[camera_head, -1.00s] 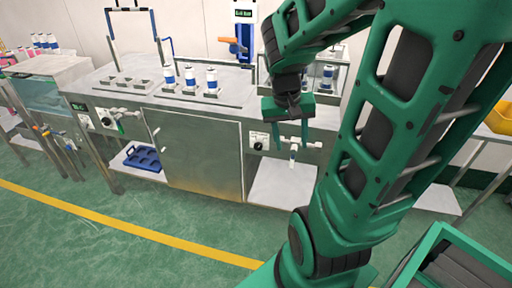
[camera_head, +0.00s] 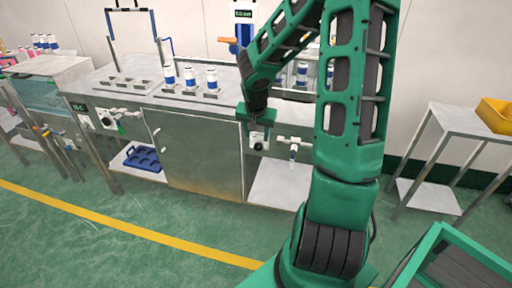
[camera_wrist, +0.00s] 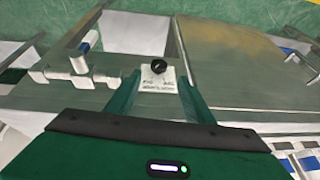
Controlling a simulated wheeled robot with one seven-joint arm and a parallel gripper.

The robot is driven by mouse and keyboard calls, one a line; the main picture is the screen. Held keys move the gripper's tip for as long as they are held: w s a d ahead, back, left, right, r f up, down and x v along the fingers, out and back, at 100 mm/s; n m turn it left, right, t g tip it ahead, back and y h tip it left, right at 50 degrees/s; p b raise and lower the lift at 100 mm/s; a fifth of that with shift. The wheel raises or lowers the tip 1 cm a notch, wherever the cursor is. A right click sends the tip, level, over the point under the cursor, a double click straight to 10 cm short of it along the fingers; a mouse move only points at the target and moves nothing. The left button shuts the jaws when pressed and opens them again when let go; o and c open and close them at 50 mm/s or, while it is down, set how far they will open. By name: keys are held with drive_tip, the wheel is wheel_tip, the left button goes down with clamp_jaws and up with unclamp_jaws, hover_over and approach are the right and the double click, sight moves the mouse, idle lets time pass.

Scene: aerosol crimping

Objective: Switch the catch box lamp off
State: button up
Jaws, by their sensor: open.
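A black rotary knob (camera_wrist: 159,66) sits on a white label plate (camera_wrist: 158,82) on the steel bench's front panel. Its lettering is too small to read. The knob (camera_head: 258,146) also shows in the head view, right of the cabinet door. My gripper (camera_head: 258,132) is open and empty at the bench's front edge, just above the knob. In the wrist view, my gripper (camera_wrist: 160,95) has one finger on each side of the plate, with the knob ahead between them, apparently untouched. A clear-sided box with white bottles (camera_head: 302,75) stands behind my arm, partly hidden. No lamp can be made out for certain.
A white pipe fitting with a valve (camera_head: 293,148) sticks out right of the knob. White-and-blue bottles (camera_head: 190,78) stand on the bench top. A side table (camera_head: 455,118) with a yellow bin (camera_head: 496,115) is at the right.

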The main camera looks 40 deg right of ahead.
sight(257, 148)
drive_tip(key=shift+x, duration=4.95)
drive_tip(key=shift+s, duration=0.1)
drive_tip(key=c, duration=1.1)
